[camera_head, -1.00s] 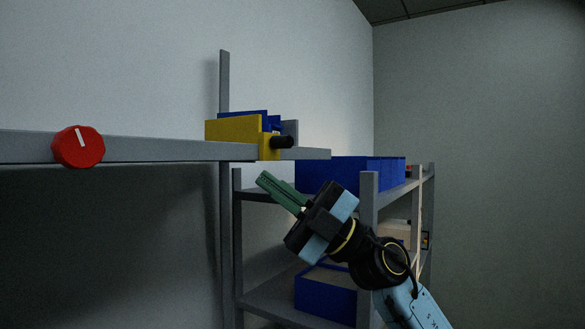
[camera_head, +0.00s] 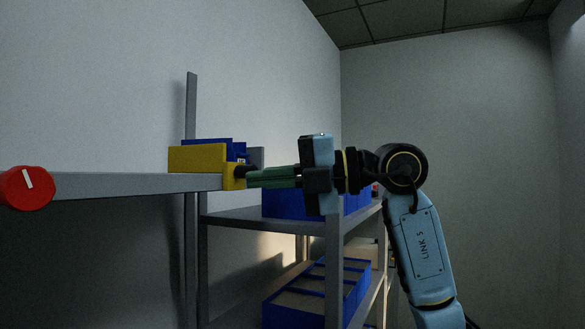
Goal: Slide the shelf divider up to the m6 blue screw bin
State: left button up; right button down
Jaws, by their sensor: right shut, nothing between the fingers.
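My right gripper (camera_head: 250,178) has green fingers that are shut and empty. They point left, level, with the tips close beside a black knob (camera_head: 243,171) at the right end of the shelf. I cannot tell whether they touch. A grey upright plate, which looks like the shelf divider (camera_head: 257,156), shows just above the fingers, partly hidden by them and the bins. A blue bin (camera_head: 215,145), perhaps the m6 screw bin, is left of it, mostly hidden behind a yellow bin (camera_head: 197,158). No label is readable. My left gripper is out of view.
The grey shelf (camera_head: 120,184) runs left, with a red dial (camera_head: 26,188) at its front. A lower grey rack (camera_head: 333,270) stands behind my right arm, with blue bins on its upper level and a divided blue bin (camera_head: 362,284) below. The shelf between dial and yellow bin is clear.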

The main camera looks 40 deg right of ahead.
jog(key=w, duration=0.1)
jog(key=w+p, duration=0.1)
jog(key=w+d, duration=0.1)
jog(key=w, duration=0.1)
jog(key=shift+w+r+p, duration=0.1)
jog(key=shift+r+p, duration=0.25)
jog(key=shift+d, duration=0.2)
jog(key=shift+w+d, duration=0.25)
jog(key=shift+d, duration=0.35)
